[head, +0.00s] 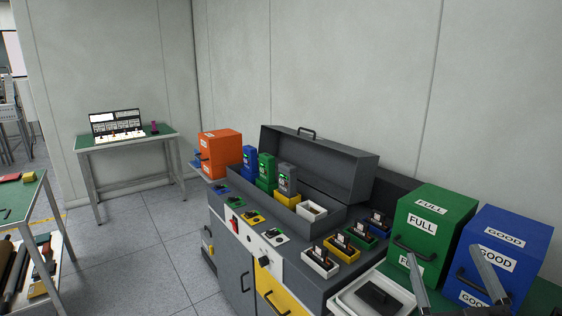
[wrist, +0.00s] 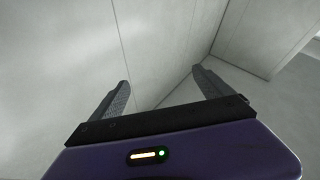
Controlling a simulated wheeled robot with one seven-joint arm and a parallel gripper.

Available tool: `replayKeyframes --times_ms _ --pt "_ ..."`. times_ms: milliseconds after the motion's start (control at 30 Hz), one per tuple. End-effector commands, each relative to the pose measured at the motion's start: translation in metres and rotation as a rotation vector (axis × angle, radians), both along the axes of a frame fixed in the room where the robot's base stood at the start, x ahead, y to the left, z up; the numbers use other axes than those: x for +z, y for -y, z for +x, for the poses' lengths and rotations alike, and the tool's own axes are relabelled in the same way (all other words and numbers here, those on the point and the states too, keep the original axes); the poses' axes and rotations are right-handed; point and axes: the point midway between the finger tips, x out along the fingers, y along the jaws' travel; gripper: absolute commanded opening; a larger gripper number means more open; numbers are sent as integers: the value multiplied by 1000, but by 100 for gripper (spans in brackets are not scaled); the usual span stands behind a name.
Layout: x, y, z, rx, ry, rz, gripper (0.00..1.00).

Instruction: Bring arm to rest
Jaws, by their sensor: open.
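My gripper (wrist: 161,78) is open and empty in the wrist view, its two grey fingers spread apart with only pale wall panels beyond them. In the head view the two grey fingers of my gripper (head: 443,252) rise from the bottom right edge. They overlap the green box (head: 455,213) marked FULL and the blue box (head: 515,238) marked GOOD. I cannot tell whether they touch the boxes. The rest of my arm is out of view.
A grey workbench (head: 310,262) holds an open-lidded case (head: 335,165), coloured bins and small devices. A white tray (head: 345,303) with a dark item lies near the fingers. An orange box (head: 222,145) and a side table (head: 128,139) stand farther left. Floor at left centre is clear.

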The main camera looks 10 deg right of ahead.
Motion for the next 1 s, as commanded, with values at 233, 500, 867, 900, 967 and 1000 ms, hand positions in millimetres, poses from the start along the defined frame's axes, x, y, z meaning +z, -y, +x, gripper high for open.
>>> replayKeyframes --times_ms 233,500,867,900,967,1000 --pt "-58 -73 -62 176 -114 -32 90" --pt "-108 -132 -145 304 -250 67 90" --pt "-162 -181 -257 339 -511 307 90" --pt "-167 -183 -267 334 -538 323 90" --pt "-174 -186 -279 326 -572 343 90" --pt "-178 -187 -286 321 -591 351 90"
